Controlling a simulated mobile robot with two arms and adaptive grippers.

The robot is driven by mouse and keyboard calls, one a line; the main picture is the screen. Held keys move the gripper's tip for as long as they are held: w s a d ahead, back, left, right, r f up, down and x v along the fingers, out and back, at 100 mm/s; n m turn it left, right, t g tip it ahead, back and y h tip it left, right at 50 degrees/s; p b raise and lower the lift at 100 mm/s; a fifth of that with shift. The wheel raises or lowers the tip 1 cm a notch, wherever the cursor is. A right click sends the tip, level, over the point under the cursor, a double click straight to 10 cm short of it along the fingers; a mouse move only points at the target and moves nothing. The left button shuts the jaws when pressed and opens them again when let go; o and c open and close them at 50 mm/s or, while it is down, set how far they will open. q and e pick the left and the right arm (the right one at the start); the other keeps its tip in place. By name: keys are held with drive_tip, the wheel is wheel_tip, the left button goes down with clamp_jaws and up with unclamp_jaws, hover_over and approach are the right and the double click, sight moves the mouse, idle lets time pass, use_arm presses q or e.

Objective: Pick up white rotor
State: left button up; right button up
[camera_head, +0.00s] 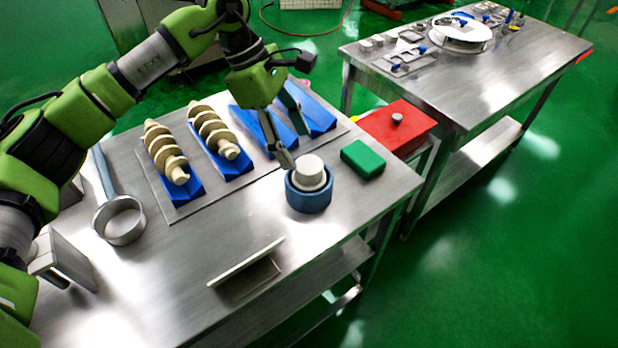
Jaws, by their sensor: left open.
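A short white cylinder, which looks like the white rotor (309,170), sits upright in a round blue holder (309,200) near the right part of the near steel table. Its lower part is hidden inside the holder. My left gripper (294,148) is open, pointing down just behind and to the left of the white piece. One fingertip is close to the white piece's upper left edge; I cannot tell whether they touch. Nothing shows between the fingers. My right gripper is not in view.
On the near table (180,260), a green block (362,159) stands right of the holder. Beige screws (165,150) lie on blue supports at the left. A metal ring with a handle (120,222) and a plate-like stand (246,268) are nearby. A red box (396,128) is beyond.

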sight(307, 163)
use_arm(q)
drive_tip(key=shift+s+d+f, duration=0.1)
drive_tip(key=shift+d+f, duration=0.15)
drive_tip(key=shift+f, duration=0.35)
drive_tip(key=p+x, duration=0.2)
drive_tip(key=x, duration=0.2)
drive_tip(key=shift+s+d, duration=0.2)
drive_tip(key=shift+d, duration=0.05)
drive_tip(key=shift+d+f, duration=0.1)
drive_tip(key=shift+f, duration=0.35)
drive_tip(key=shift+c, duration=0.4)
drive_tip(key=shift+r, duration=0.1)
clamp_jaws()
